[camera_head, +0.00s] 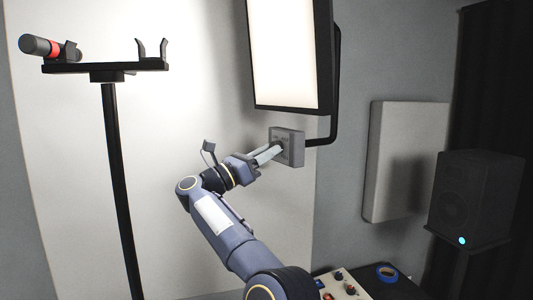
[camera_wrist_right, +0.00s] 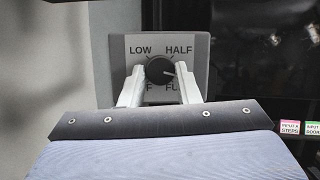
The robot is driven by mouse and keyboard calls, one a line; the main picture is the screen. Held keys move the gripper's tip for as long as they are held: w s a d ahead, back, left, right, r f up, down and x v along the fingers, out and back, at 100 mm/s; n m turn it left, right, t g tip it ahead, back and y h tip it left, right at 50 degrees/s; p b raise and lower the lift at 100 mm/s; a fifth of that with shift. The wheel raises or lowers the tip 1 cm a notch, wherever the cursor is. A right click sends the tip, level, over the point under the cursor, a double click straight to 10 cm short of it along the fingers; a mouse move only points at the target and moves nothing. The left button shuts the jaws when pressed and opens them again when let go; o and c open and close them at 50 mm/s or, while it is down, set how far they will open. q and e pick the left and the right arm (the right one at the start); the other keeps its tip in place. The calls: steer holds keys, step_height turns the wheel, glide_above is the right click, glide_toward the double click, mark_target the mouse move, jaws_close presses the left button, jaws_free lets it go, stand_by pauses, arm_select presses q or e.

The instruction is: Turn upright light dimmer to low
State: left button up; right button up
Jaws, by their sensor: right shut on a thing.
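The light dimmer is a grey box (camera_head: 293,147) below the bright upright light panel (camera_head: 289,55). In the right wrist view its face (camera_wrist_right: 197,60) carries the words LOW at upper left and HALF at upper right, with two lower labels partly hidden by the fingers. A round black knob (camera_wrist_right: 159,70) sits in the middle; a small pale mark on it points to the right. My right gripper (camera_head: 279,149) is shut on the knob, one pale finger on each side of it. My left gripper is not in view.
A black stand (camera_head: 114,180) on the left holds a dark cylinder with a red band (camera_head: 45,47). A black bracket (camera_head: 334,115) joins the panel and dimmer. A speaker (camera_head: 475,200) stands at the right. A control box (camera_head: 342,285) and blue tape (camera_head: 387,272) lie low down.

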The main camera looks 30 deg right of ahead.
steer(key=shift+n+b, duration=0.3)
steer(key=n+t+y, duration=0.1)
steer(key=n+y, duration=0.1)
steer(key=n, duration=0.8)
steer(key=r+n+t+y+p, duration=0.1)
steer(key=n+t+y, duration=0.1)
steer(key=n, duration=0.8)
steer(key=n+t+y+p, duration=0.1)
steer(key=n+y, duration=0.3)
steer(key=n, duration=0.5)
steer(key=shift+s+r+n+t, duration=0.25)
steer(key=shift+s+n+t, duration=0.15)
steer(key=shift+t, duration=0.1)
stand_by(0.4)
